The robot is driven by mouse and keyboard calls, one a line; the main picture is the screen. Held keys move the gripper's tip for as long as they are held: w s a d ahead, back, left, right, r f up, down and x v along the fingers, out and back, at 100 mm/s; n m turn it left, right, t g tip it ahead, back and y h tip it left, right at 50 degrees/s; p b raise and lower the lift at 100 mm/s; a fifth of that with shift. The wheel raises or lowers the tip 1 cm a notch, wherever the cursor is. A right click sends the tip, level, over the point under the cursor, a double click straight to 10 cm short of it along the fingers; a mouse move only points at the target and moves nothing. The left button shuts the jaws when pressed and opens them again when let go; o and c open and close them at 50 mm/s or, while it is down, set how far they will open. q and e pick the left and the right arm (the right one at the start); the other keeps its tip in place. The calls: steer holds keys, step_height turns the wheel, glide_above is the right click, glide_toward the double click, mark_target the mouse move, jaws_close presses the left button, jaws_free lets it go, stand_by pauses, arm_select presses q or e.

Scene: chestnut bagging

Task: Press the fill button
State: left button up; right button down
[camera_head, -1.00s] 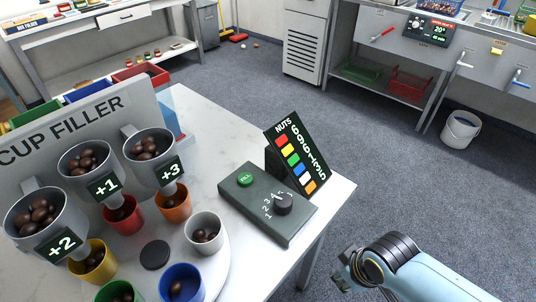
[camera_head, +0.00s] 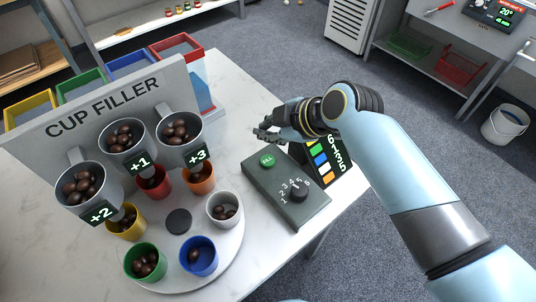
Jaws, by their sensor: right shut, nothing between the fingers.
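The green fill button (camera_head: 267,160) sits at the far left end of the dark control box (camera_head: 262,186). The box also carries a black dial (camera_head: 298,193) with numbers around it. My right gripper (camera_head: 262,133) is shut and empty. In the picture it lies just beyond the fill button, apart from it; its exact height is hard to judge. My right arm hides part of the nuts board (camera_head: 338,153), leaving some colour squares and digits showing. My left gripper is out of view.
The cup filler (camera_head: 115,105) has three hoppers of nuts, marked +1, +2 and +3. Below stands a white turntable (camera_head: 232,247) with coloured cups, including a white cup (camera_head: 223,209) near the box. Coloured bins (camera_head: 177,46) stand behind the panel.

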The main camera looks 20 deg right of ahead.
steer(key=shift+w+a+r+n, duration=0.2)
steer(key=shift+w+r+n, duration=0.05)
steer(key=shift+r+n, duration=0.05)
steer(key=shift+f, duration=0.15)
steer(key=b, duration=0.7)
glide_above(266, 162)
step_height(266, 162, down, 8)
steer(key=shift+r, duration=0.25)
steer(key=shift+f+b, duration=0.55)
steer(key=shift+f, duration=0.15)
stand_by(0.3)
steer(key=shift+f, duration=0.25)
